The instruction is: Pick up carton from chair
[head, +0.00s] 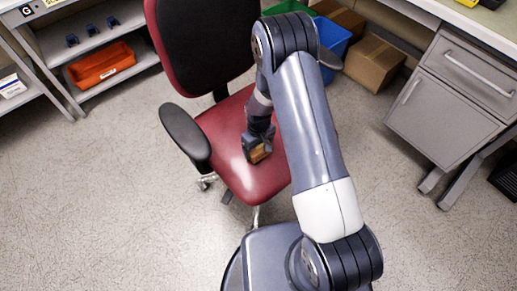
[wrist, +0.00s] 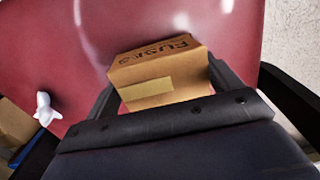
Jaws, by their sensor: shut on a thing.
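A small brown carton (head: 259,153) is at the red seat of the chair (head: 233,172), near the seat's middle. In the wrist view the carton (wrist: 157,73) shows dark printed letters and a paler label strip. My gripper (head: 257,146) is shut on the carton, with one finger on each side of it. The wrist view shows both fingers of my gripper (wrist: 160,85) against its sides. The carton looks slightly tilted there. I cannot tell whether its underside touches the seat.
The chair's black armrest (head: 186,131) stands left of my gripper, and its backrest (head: 205,40) rises behind. A grey cabinet (head: 445,105) is at the right. A larger cardboard box (head: 374,62) and blue bin (head: 333,45) stand behind. A white object (wrist: 46,107) shows in the wrist view.

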